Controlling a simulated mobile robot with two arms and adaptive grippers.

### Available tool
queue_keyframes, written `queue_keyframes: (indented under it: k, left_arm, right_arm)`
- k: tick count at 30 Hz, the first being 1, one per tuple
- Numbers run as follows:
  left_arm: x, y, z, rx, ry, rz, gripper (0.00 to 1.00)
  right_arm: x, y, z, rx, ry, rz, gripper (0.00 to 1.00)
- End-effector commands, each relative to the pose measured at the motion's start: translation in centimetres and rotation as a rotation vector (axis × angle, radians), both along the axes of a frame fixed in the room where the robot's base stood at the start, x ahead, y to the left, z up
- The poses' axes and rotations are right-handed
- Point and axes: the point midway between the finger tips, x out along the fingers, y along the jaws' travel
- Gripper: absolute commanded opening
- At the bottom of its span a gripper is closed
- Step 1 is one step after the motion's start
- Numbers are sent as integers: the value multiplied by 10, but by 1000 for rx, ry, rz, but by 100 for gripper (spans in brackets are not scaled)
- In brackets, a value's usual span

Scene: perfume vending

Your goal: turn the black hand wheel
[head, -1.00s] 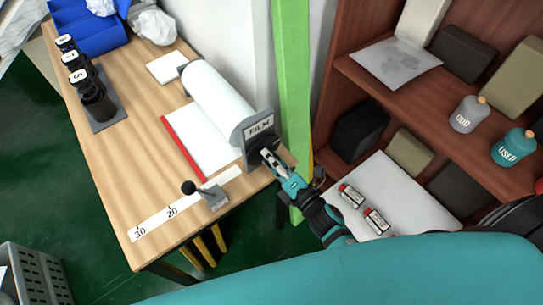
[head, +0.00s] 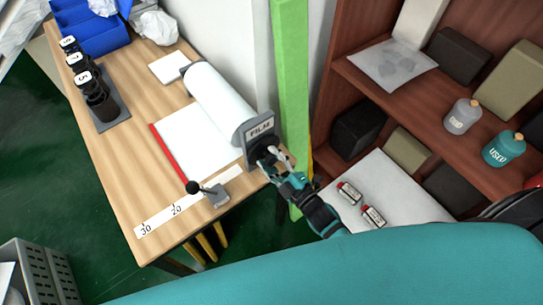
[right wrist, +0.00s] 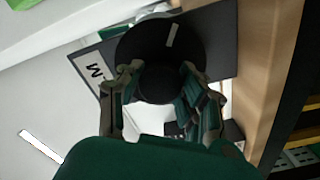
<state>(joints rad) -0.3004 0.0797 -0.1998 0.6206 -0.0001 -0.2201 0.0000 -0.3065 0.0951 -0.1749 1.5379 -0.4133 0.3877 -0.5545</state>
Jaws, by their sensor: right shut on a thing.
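The black hand wheel (right wrist: 162,52) is on the end plate (head: 254,130) of the film roll holder, marked FILM, at the right edge of the wooden table. It shows as a dark disc in the right wrist view, with a short pale mark on its face and a round black knob (right wrist: 160,84) in front. My right gripper (right wrist: 157,80) has its fingers on either side of this knob and is shut on it. In the head view my right gripper (head: 277,163) partly hides the wheel (head: 263,150). My left gripper is not in view.
The white film roll (head: 216,98) lies behind the plate. A small black-knobbed lever (head: 207,190) stands by the printed scale (head: 160,217) on the table. A green post (head: 291,80) and a brown shelf (head: 410,95) with bottles stand to the right.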

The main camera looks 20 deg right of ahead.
Motion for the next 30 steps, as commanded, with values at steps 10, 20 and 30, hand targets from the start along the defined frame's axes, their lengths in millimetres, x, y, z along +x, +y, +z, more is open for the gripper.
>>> queue_keyframes:
  k: [10, 20, 30]
  left_arm:
    - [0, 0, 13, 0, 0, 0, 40]
    - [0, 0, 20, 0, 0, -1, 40]
    - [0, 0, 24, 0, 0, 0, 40]
  right_arm:
    - [-1, 0, -1, 307, 118, 0, 4]
    - [-1, 0, -2, 602, 226, -1, 4]
    - [-1, 0, -2, 864, 322, -1, 4]
